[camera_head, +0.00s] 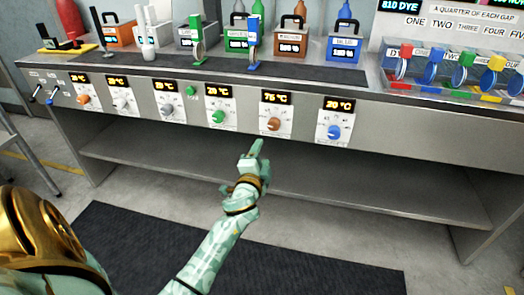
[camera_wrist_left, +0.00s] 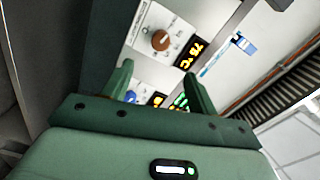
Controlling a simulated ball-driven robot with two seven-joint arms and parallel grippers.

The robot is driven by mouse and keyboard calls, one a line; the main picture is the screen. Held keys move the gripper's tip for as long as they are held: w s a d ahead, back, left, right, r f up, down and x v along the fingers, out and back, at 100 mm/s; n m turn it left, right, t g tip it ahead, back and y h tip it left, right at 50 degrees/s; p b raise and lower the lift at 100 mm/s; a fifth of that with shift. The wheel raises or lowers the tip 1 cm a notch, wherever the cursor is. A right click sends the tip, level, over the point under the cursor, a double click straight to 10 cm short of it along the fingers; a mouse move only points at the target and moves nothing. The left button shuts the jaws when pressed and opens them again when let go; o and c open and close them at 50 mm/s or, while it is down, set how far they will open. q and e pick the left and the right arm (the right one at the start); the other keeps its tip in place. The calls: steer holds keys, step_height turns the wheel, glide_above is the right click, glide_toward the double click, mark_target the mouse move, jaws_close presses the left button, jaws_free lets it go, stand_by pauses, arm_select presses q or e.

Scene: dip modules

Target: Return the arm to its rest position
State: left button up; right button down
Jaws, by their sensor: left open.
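My left arm reaches up from the bottom of the head view, and its green left gripper (camera_head: 254,150) is in front of the bench, just below the row of dial panels. In the left wrist view the two fingers of the left gripper (camera_wrist_left: 160,88) stand apart with nothing held between them. A brown dial (camera_head: 272,124) on the panel reading 75 °C is above and to the right of the gripper in the head view. The brown dial also shows in the left wrist view (camera_wrist_left: 161,40), beyond the fingers and apart from them. My right gripper is not in view.
The metal bench (camera_head: 400,165) has dials along its front, including a green dial (camera_head: 218,117) and a blue dial (camera_head: 334,132). Coloured modules and a rack of discs (camera_head: 455,75) stand on top. An open shelf (camera_head: 330,185) lies below. A dark mat (camera_head: 330,270) covers the floor.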

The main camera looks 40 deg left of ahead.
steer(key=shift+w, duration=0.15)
